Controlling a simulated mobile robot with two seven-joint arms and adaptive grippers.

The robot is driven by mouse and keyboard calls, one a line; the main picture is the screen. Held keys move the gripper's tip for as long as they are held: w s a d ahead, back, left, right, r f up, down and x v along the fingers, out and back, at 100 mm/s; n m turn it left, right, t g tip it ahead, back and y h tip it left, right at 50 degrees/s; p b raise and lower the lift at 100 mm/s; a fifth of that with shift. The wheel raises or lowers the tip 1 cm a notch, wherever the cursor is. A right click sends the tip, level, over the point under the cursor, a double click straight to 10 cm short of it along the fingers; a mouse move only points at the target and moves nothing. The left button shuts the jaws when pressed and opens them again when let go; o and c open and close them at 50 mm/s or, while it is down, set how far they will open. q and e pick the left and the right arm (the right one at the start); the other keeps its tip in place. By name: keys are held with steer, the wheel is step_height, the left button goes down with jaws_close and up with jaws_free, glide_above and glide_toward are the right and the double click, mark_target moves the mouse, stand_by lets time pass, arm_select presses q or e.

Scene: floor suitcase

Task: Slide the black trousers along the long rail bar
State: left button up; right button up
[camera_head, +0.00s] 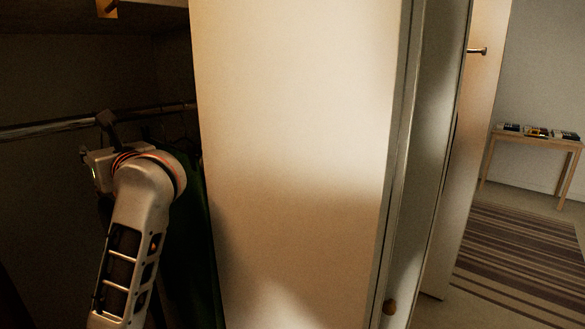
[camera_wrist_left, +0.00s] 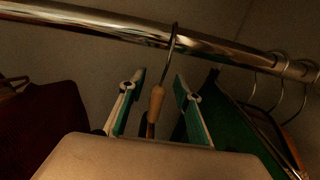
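The long rail bar (camera_head: 50,128) crosses the dark closet at the left of the head view. It also runs across the top of the left wrist view (camera_wrist_left: 100,24). My left gripper (camera_head: 105,125) is raised to just beside the rail. In the wrist view its two fingers (camera_wrist_left: 160,82) stand apart, with the hook and wooden neck of a hanger (camera_wrist_left: 156,100) between them. The hook hangs over the rail. I see a gap on both sides of the neck. The black trousers cannot be made out; what this hanger carries is hidden behind my gripper body. My right gripper is out of view.
A green garment (camera_wrist_left: 225,120) hangs right of the fingers, with several hanger hooks (camera_wrist_left: 280,80) further right. A dark red garment (camera_wrist_left: 45,125) hangs at left. A pale closet door (camera_head: 295,150) stands close right of my arm. A small table (camera_head: 540,139) is far right.

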arm_select(q)
jaws_close()
steer(key=shift+w+d, duration=0.1)
steer(key=shift+w+d, duration=0.75)
steer(key=shift+w, duration=0.1)
steer(key=shift+c, duration=0.2)
jaws_free()
steer(key=shift+f, duration=0.1)
steer(key=shift+d, duration=0.1)
